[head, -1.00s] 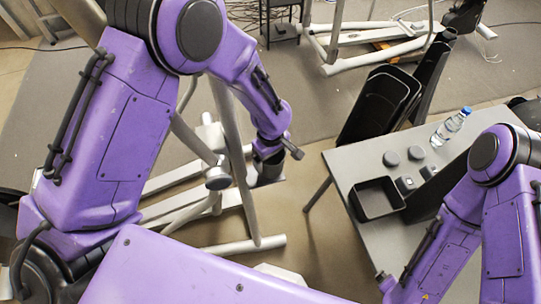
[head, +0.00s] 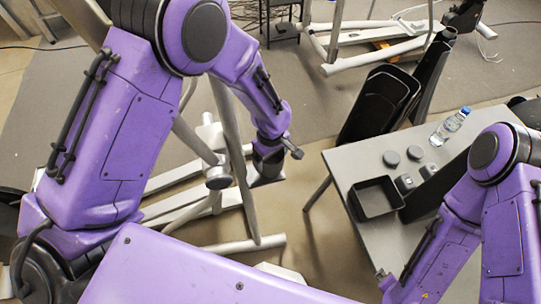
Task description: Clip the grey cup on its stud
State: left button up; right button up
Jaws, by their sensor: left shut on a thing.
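My left gripper (head: 267,163) points down beside the frame of the grey elliptical trainer (head: 240,165). It is shut on a small grey piece at its tip, which looks like the grey cup but is mostly hidden by the gripper. A round grey end part (head: 218,178) of the trainer shows just left of the gripper, apart from it. I cannot make out the stud.
A grey table (head: 345,160) at the right carries a black open bin (head: 376,199), two dark discs, small dark blocks and a water bottle (head: 450,127). A black chair-like shell (head: 378,104) stands behind it. Floor between trainer and table is free.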

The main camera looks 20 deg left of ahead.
pick_arm(q)
jog(key=shift+f, duration=0.5)
dwell(0.8)
jog(key=o, duration=0.8)
jog(key=shift+r, duration=0.1)
notch_tip(320, 180, up, 10)
jog(key=shift+r+b, duration=0.2)
jog(key=shift+b, duration=1)
jog(key=shift+s, duration=0.1)
